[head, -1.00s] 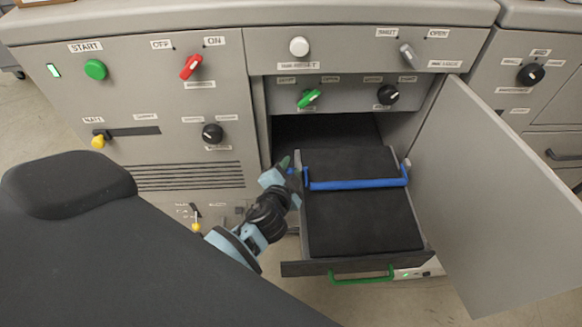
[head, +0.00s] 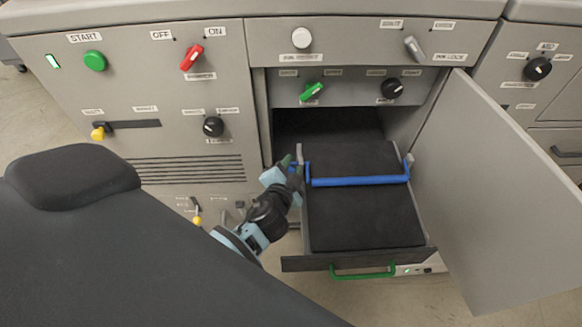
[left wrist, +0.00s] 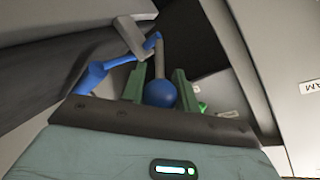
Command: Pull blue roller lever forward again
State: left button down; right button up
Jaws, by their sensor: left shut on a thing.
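The blue roller lever (head: 360,181) is a blue bar lying across the black pad of the pulled-out drawer, with grey brackets at both ends. My left gripper (head: 294,165) is at the lever's left end. In the left wrist view, a blue ball knob (left wrist: 160,93) on a grey stem sits between the two green fingers of my left gripper (left wrist: 158,88), which are shut on it. A blue rod of the lever (left wrist: 95,76) shows behind, left of the fingers. My right gripper is out of view.
The drawer (head: 365,225) has a green handle (head: 362,273) at its front. An open grey door (head: 485,190) stands to its right. A panel with a green knob (head: 312,91) and a black knob (head: 392,88) is above the drawer opening.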

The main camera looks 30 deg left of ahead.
pick_arm(q)
jog(key=shift+s+f, duration=0.1)
jog(key=shift+f, duration=0.15)
dwell(0.5)
jog(key=c, duration=1.5)
grip_release()
jog(key=o, duration=0.4)
jog(key=shift+r, duration=0.1)
jog(key=shift+o, duration=0.2)
jog(key=v, duration=0.7)
jog(key=shift+s+r, duration=0.15)
jog(key=shift+s, duration=0.15)
